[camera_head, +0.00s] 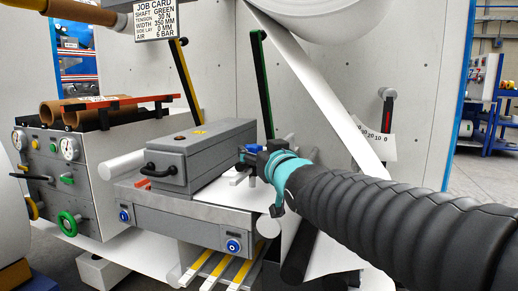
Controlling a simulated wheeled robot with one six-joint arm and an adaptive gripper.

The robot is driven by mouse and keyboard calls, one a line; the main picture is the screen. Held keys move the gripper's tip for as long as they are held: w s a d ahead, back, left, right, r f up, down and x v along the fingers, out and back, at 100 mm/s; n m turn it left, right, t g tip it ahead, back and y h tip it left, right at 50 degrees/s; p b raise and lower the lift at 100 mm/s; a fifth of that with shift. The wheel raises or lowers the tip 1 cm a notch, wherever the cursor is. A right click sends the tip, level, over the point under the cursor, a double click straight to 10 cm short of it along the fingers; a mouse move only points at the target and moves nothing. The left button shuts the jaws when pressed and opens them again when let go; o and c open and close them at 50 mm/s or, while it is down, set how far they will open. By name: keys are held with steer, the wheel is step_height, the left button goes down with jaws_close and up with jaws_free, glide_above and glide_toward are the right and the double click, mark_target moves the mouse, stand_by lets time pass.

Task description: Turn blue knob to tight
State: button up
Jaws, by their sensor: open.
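A small blue knob (254,149) shows at the right end of the grey box on the machine, right by my gripper's fingers. My gripper (248,160) is dark with a teal band behind it, and reaches in from the right on my black sleeved arm. It is open, with its fingers at the blue knob; I cannot tell whether they touch it. The fingers hide part of the knob, and no tight mark on it can be read. Two round blue fittings, one at left (124,215) and one at right (233,246), sit on the front of the grey bed.
The grey box (200,155) with a black handle stands left of my gripper. A white web (320,95) slants down from a large roll. A gauge panel (60,170) with a green handwheel stands at left.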

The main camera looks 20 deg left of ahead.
steer(key=v, duration=0.7)
steer(key=shift+s, duration=0.15)
steer(key=shift+d, duration=0.15)
steer(key=s+d+f+m+g+h+p, duration=0.1)
steer(key=s+d+f+g+h, duration=0.15)
steer(key=d+f, duration=0.4)
steer(key=s+d+f+g+h+p, duration=0.1)
steer(key=s+d+f+g+h, duration=0.2)
steer(key=f, duration=0.7)
steer(key=s+d+m+g+h+p, duration=0.1)
steer(key=s+d+m+h+p, duration=0.1)
steer(key=s+d, duration=0.5)
steer(key=s+d+f+m+g+h+p, duration=0.1)
steer(key=s+d+m+g+h+p, duration=0.1)
steer(key=s+d, duration=0.5)
steer(key=d+m+h+p, duration=0.1)
steer(key=d+m+p, duration=0.1)
steer(key=d, duration=0.4)
steer(key=shift+s+f+p, duration=0.2)
steer(key=shift+s+p, duration=0.2)
steer(key=shift+p, duration=0.25)
